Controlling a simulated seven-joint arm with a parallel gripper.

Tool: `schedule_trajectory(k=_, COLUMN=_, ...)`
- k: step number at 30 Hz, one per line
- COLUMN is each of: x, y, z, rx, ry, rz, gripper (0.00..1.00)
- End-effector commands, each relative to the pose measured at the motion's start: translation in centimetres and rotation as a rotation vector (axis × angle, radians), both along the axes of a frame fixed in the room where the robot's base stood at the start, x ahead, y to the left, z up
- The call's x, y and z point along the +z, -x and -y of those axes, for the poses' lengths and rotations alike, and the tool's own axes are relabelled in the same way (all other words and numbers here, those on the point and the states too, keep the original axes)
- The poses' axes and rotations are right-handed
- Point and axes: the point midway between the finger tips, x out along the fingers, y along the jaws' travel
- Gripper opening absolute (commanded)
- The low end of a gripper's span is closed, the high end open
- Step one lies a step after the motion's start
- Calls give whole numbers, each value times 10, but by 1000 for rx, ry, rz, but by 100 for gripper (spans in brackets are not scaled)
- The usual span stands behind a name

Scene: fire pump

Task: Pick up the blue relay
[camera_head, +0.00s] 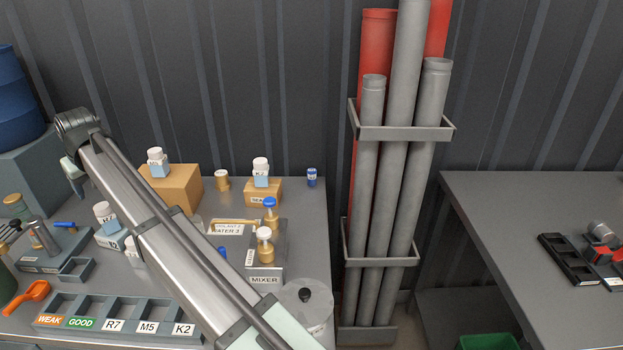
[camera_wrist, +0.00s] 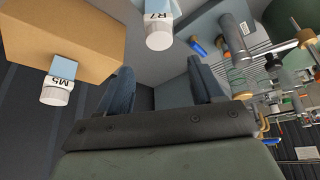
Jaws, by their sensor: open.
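No part in view is plainly marked as the blue relay. A small blue cylinder with a pale label (camera_head: 312,177) stands at the table's back right corner. White-capped parts with light-blue blocks stand on the tan box (camera_head: 178,190), on the smaller box (camera_head: 262,193) and near my arm. In the wrist view, one marked M5 (camera_wrist: 60,80) is against the tan box, and one marked R7 (camera_wrist: 160,25) is at the top. My gripper (camera_wrist: 162,82) is open with nothing between its fingers. In the head view it is at the table's left, partly hidden by my wrist.
A slotted rack (camera_head: 122,312) labelled WEAK, GOOD, R7, M5, K2 lies at the table's front. Grey pipes (camera_head: 392,200) stand between the tables. A blue drum (camera_head: 18,95) is far left.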

Motion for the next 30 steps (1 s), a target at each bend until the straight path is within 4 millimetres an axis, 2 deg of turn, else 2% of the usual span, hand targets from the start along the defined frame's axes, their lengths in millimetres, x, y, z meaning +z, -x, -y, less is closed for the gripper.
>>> schedule_trajectory(k=7, x=47, y=-1, z=-2, rx=0, ry=-2, rz=2, gripper=67)
schedule_trajectory(k=17, x=42, y=-72, z=61, rx=169, ry=131, rz=49, gripper=67)
schedule_trajectory(k=20, x=42, y=-99, z=88, rx=240, ry=183, rz=61, gripper=67)
schedule_trajectory(k=23, x=41, y=-131, z=124, rx=334, ry=245, rz=72, gripper=67)
schedule_trajectory(k=30, x=40, y=-210, z=232, rx=614, ry=390, rz=76, gripper=67)
